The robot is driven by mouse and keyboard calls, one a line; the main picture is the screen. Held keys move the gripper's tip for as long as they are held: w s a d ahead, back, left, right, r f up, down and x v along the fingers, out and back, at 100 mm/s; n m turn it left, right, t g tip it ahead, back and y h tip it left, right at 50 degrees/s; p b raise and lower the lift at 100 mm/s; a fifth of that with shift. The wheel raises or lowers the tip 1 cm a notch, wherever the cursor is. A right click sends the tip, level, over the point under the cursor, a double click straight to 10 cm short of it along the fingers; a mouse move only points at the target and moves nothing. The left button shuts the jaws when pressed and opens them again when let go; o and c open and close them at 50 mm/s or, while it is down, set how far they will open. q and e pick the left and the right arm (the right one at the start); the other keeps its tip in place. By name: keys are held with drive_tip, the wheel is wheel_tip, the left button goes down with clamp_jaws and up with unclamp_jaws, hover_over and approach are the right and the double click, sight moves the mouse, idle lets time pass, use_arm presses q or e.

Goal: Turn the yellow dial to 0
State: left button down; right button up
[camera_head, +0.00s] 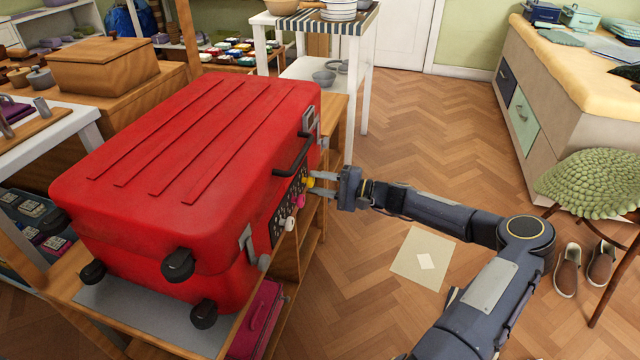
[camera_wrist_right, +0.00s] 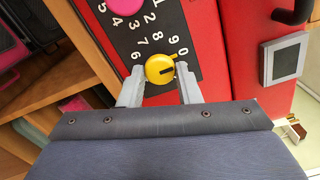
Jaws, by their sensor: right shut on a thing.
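The yellow dial (camera_wrist_right: 160,69) is on a black number panel on the side of the red suitcase (camera_head: 190,140). It also shows in the head view (camera_head: 309,182). In the head view my right gripper (camera_head: 320,184) reaches the suitcase side from the right. My left gripper is out of view.
A pink dial (camera_head: 299,201) and a white dial (camera_head: 290,224) sit beside the yellow one on the panel. A black handle (camera_head: 291,160) sticks out just above. The suitcase stands on a wooden shelf unit (camera_head: 314,235). The floor to the right is mostly clear.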

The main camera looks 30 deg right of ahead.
idle(0.4)
drive_tip(key=o, duration=0.9)
drive_tip(key=shift+o, duration=0.2)
drive_tip(key=p+v, duration=0.2)
drive_tip(key=v, duration=0.5)
drive_tip(key=shift+s+d, duration=0.25)
drive_tip(key=shift+s, duration=0.05)
